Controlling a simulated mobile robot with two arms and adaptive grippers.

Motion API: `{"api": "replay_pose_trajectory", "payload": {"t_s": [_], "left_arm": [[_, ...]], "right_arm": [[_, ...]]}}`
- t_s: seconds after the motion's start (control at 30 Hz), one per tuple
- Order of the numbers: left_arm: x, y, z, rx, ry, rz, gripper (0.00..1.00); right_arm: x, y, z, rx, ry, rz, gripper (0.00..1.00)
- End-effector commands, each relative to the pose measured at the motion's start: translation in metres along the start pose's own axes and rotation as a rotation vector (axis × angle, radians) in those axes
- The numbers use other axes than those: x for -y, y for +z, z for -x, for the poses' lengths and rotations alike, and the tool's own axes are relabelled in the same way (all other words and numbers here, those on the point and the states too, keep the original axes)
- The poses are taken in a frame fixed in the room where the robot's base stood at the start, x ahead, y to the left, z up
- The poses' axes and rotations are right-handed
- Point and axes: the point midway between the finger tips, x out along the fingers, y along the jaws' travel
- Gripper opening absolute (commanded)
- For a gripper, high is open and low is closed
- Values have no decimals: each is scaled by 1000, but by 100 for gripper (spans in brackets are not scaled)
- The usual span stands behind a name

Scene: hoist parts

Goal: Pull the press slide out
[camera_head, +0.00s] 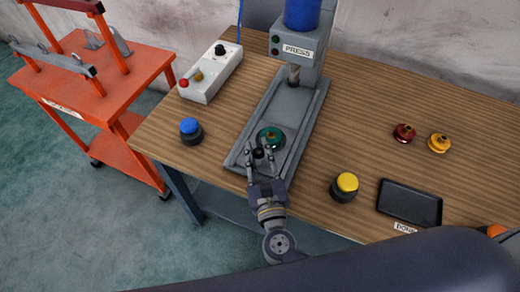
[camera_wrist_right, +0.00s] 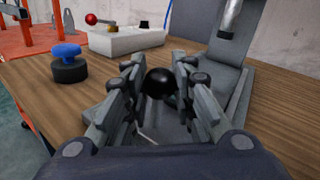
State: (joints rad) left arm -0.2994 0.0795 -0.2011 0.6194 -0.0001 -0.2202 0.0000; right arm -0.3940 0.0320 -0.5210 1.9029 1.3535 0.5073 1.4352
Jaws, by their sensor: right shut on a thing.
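The grey press (camera_head: 300,52) stands at the back of the wooden table. Its grey slide track (camera_head: 300,120) runs from under the press ram toward the table's front edge. A green round part (camera_head: 271,136) sits at the front end of the track, clear of the ram. My right gripper (camera_head: 261,153) is at the track's front end, shut on the slide's black ball knob (camera_wrist_right: 158,82), which sits between the two fingers in the wrist view. The fingers hide part of the slide. My left gripper is not in view.
A control box (camera_head: 211,72), a blue button (camera_head: 190,128), a yellow button (camera_head: 345,185), a black tray (camera_head: 410,203) and red (camera_head: 404,133) and yellow (camera_head: 439,142) parts stand around the press. An orange cart (camera_head: 100,85) stands left. Bare wood lies right of the track.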

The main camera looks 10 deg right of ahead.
Motion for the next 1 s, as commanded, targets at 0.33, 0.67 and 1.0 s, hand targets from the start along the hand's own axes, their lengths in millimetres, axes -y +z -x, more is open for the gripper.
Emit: {"api": "replay_pose_trajectory", "payload": {"t_s": [0.33,0.67,1.0], "left_arm": [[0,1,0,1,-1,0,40],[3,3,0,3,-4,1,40],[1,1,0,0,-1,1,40]], "right_arm": [[0,-1,0,-1,0,0,46],[0,-1,9,-3,1,0,46],[0,-2,78,-5,4,1,46]]}}
